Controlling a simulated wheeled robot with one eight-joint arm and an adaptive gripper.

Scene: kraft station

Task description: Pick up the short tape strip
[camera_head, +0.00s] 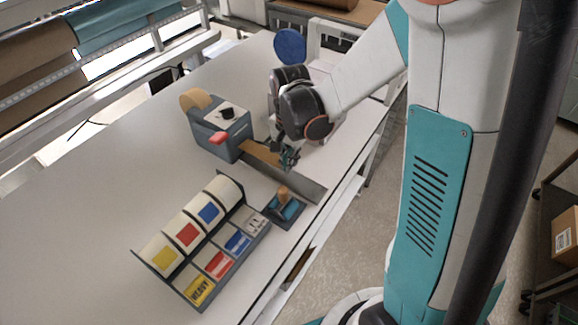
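A short brown tape strip (259,154) lies at the front of a grey tape dispenser (220,130), along a flat grey metal plate. A tan tape roll (194,100) sits at the back of the dispenser, and a red handle (218,138) is on its side. My gripper (288,160) points down over the strip's right end, close to it. The dark wrist and fingers hide part of that end. The fingers are too small to show whether they touch the strip or how far apart they are.
A label holder (205,240) with yellow, red and blue label rolls stands in front. A blue stamp (283,207) with a wooden handle is beside it. A round blue disc (289,46) stands behind my wrist. The white table's left side is clear.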

